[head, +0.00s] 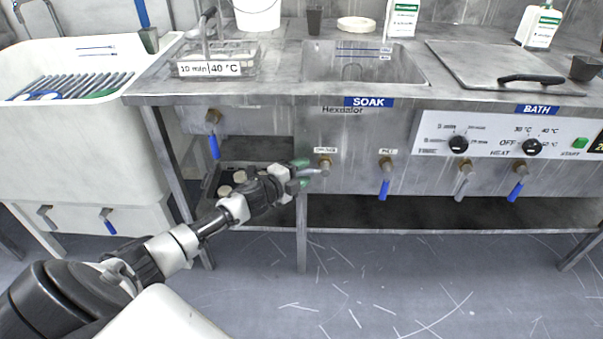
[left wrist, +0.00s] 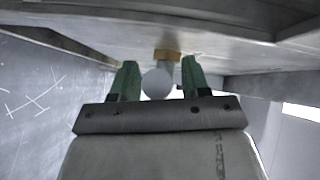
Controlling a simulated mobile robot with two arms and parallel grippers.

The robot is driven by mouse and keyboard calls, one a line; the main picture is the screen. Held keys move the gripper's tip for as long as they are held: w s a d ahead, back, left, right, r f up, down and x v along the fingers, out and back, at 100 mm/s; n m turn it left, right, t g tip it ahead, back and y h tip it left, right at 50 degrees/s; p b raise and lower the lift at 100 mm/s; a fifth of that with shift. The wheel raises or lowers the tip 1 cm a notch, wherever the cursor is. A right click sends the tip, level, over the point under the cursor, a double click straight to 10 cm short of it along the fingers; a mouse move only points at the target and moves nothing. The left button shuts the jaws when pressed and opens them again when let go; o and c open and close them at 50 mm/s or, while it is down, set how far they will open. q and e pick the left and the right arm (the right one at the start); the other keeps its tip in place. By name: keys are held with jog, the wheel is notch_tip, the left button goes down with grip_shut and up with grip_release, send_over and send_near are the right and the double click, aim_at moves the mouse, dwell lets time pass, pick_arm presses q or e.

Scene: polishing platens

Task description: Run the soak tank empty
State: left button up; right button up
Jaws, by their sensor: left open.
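The soak tank (head: 395,72) is a steel basin sunk in the bench, above a blue SOAK label (head: 369,102). A brass valve (head: 325,163) with a small, hard-to-read label is on the front panel below it. Its grey lever (head: 314,171) points left, about level. My left gripper (head: 300,175), with green fingertips, is at this lever. In the left wrist view the open fingers (left wrist: 158,85) stand on either side of the lever's pale rounded end (left wrist: 157,83), with brass (left wrist: 167,55) behind. I cannot tell whether they touch it. My right gripper is out of view.
A blue-handled valve (head: 385,184) hangs just right of the grey lever, with a grey-handled valve (head: 463,184) and another blue one (head: 517,184) further right. A bench leg (head: 302,235) stands below my gripper. A low shelf (head: 440,213) runs beneath the bench.

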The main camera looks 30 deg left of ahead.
pick_arm(q)
grip_shut()
jog(key=shift+f, duration=0.15)
dwell(0.4)
